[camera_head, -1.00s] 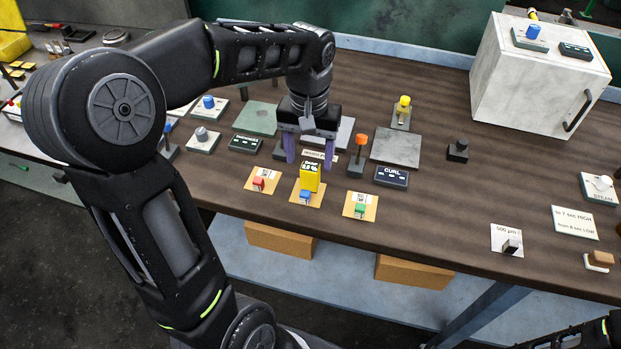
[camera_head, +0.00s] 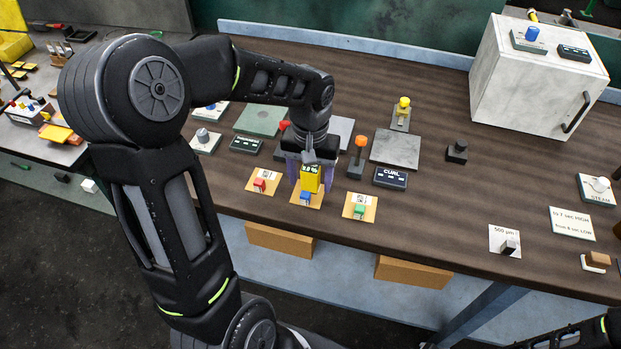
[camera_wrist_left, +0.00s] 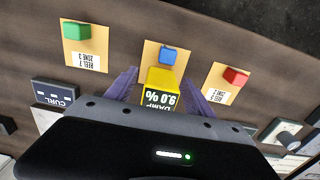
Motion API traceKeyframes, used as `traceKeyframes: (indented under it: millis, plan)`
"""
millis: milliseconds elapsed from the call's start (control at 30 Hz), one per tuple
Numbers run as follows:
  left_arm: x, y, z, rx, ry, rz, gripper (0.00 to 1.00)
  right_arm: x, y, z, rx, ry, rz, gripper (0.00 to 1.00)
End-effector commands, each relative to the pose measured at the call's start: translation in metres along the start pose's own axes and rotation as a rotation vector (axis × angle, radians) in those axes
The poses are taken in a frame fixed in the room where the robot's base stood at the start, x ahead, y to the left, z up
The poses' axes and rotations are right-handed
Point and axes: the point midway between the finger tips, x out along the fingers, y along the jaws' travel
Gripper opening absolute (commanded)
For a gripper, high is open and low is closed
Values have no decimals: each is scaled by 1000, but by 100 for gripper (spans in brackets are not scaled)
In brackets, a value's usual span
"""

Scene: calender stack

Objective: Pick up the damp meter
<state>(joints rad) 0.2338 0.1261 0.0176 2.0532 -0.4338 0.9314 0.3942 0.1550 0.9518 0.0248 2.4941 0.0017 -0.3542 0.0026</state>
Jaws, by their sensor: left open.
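The damp meter (camera_head: 311,180) is a small yellow block with a dark display, standing on the middle tan card near the bench's front edge. In the left wrist view the damp meter (camera_wrist_left: 160,88) shows its readout "DAMP 9.0 %". My left gripper (camera_head: 309,188) is open, pointing down, with its purple fingers on either side of the meter. In the left wrist view the left gripper (camera_wrist_left: 162,90) also has a finger on each side, with small gaps visible. My right gripper is not visible; only a piece of my right arm shows at the lower right corner.
A blue block (camera_head: 305,197) sits just in front of the meter. A red block (camera_head: 260,185) and a green block (camera_head: 359,210) sit on cards to either side. The CURL display (camera_head: 390,178) and an orange-knobbed lever (camera_head: 360,143) stand to the right.

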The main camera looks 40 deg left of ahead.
Motion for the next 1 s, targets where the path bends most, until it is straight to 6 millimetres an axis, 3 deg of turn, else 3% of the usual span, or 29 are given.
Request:
traceKeyframes:
  millis: [500,1000]
  plan:
    - [0,0,0,0,0,0,62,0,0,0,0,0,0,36]
    - [0,0,0,0,0,0,22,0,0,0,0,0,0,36]
